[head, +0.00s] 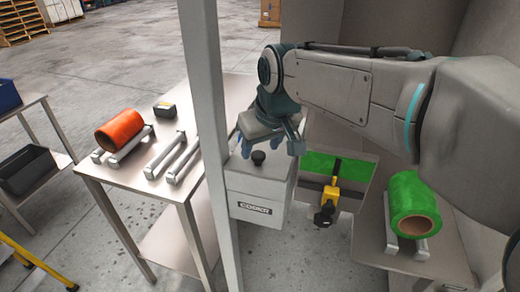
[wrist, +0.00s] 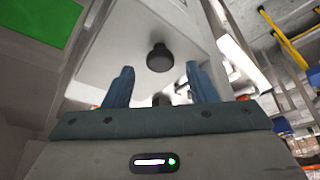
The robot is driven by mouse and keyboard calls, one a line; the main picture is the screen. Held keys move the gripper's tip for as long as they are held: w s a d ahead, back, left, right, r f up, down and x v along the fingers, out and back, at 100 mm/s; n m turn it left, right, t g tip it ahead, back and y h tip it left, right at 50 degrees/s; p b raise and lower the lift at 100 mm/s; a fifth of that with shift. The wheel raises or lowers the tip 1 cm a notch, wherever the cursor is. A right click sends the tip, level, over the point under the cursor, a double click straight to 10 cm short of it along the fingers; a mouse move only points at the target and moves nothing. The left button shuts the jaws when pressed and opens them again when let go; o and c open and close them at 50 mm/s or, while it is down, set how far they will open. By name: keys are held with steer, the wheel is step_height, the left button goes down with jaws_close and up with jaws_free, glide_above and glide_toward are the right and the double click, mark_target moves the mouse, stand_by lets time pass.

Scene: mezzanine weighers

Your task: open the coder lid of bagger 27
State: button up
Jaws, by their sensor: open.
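The coder is a grey box (head: 258,206) with a label reading "CODER", in the middle of the head view behind a pale post. Its lid (head: 238,171) lies flat and looks shut, with a round black knob (head: 258,158) on top. My gripper (head: 260,145) is open and empty, with blue fingers just above and behind the knob in the head view. In the wrist view the knob (wrist: 160,58) shows between the fingertips of my gripper (wrist: 159,69), apart from both. I cannot tell the exact gap in depth. No bagger number is readable.
A pale post (head: 212,130) stands close left of the coder. A steel table (head: 105,178) holds an orange roll (head: 120,129) and rails. Right of the coder are a yellow-black clamp-like part (head: 329,198), green film (head: 338,170) and a green roll (head: 408,203).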

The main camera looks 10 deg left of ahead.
steer(key=shift+x, duration=1.1)
